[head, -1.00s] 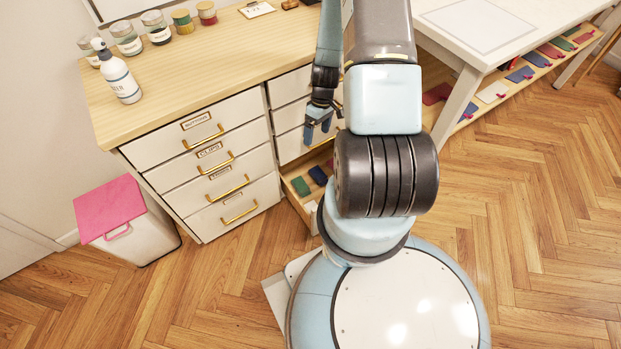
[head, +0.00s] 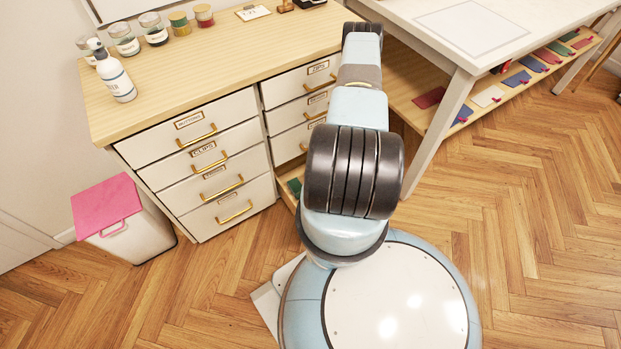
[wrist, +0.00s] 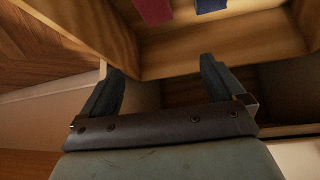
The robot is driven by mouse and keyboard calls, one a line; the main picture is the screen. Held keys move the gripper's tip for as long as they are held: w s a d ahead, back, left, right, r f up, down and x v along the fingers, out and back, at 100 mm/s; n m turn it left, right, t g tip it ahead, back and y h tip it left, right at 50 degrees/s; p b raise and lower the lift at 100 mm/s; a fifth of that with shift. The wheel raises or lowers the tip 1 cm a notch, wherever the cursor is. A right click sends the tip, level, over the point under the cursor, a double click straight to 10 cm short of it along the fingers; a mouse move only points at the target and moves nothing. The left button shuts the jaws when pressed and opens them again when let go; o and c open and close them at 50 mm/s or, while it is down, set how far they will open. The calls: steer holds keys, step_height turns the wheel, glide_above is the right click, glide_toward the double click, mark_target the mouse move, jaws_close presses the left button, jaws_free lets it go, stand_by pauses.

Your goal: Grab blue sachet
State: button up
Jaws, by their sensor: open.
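In the wrist view, part of a blue sachet (wrist: 211,5) shows at the top edge, inside a wooden drawer (wrist: 195,48). A dark red sachet (wrist: 152,10) lies to its left. My gripper (wrist: 161,73) is open with nothing between its fingers. The fingers are at the drawer's near wall, apart from the blue sachet. In the head view, my arm hides my gripper and most of the open bottom drawer. A green sachet (head: 295,187) shows at its left side; the drawer's blue sachet is hidden there.
White drawer fronts (head: 305,105) stand above the open drawer. The white table (head: 470,75) to the right has a low shelf with several coloured pieces, including blue ones (head: 518,78). A pink-lidded bin (head: 107,208) stands at left. The floor at right is clear.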

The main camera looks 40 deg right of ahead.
steer(key=shift+n+y, duration=0.7)
steer(key=a+f, duration=0.3)
steer(key=w+a+f, duration=0.1)
steer(key=a+f, duration=0.2)
steer(key=f, duration=0.1)
steer(key=w+a+f, duration=0.1)
steer(key=a+f, duration=0.2)
steer(key=shift+a+f, duration=0.2)
steer(key=shift+f, duration=0.15)
steer(key=shift+d+x, duration=0.15)
steer(key=shift+x, duration=1.45)
steer(key=shift+d+x, duration=0.15)
steer(key=shift+x, duration=1.4)
steer(key=shift+s, duration=0.1)
steer(key=c, duration=1.1)
steer(key=shift+o, duration=0.2)
steer(key=shift+r, duration=0.1)
